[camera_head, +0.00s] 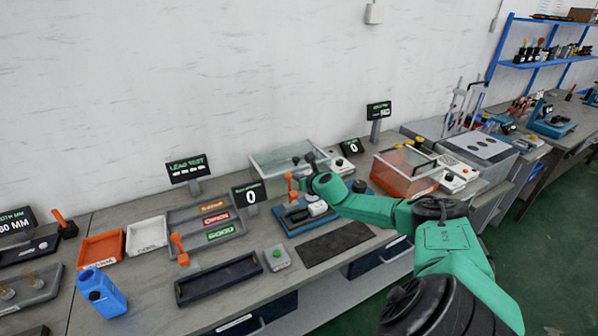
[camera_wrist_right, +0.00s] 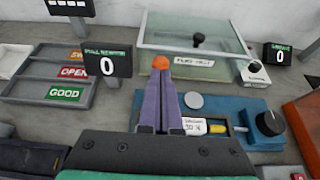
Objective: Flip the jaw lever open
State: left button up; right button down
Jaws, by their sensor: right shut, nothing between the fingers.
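The jaw lever, with an orange grip (camera_head: 291,184), stands upright at the left part of the blue fixture (camera_head: 296,222). In the right wrist view the orange grip (camera_wrist_right: 160,63) shows just past my fingertips, and the fingers hide the rest of the lever. My right gripper (camera_wrist_right: 160,80) is shut with nothing between its fingers. In the head view it (camera_head: 306,184) is beside the lever, partly hidden by my own green wrist; I cannot tell whether it touches. The blue fixture (camera_wrist_right: 235,105) also shows in the wrist view. My left gripper is not in view.
A clear-lidded box (camera_wrist_right: 195,35) stands behind the fixture. A counter display (camera_wrist_right: 107,62) and a sorting tray (camera_head: 240,221) stand to the left. A black knob (camera_wrist_right: 269,123) is on the fixture's right. A dark mat (camera_head: 336,244) lies in front, and another orange lever (camera_head: 178,243) stands left.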

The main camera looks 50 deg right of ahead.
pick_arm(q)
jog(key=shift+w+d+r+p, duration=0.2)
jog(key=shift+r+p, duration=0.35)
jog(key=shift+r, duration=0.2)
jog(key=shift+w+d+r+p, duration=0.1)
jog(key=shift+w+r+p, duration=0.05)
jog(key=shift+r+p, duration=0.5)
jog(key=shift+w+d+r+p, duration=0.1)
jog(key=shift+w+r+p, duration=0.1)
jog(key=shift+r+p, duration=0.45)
pick_arm(e)
notch_tip(320, 180, up, 6)
jog(key=w+d, duration=0.1)
jog(key=shift+w+r, duration=0.2)
jog(key=shift+w, duration=0.1)
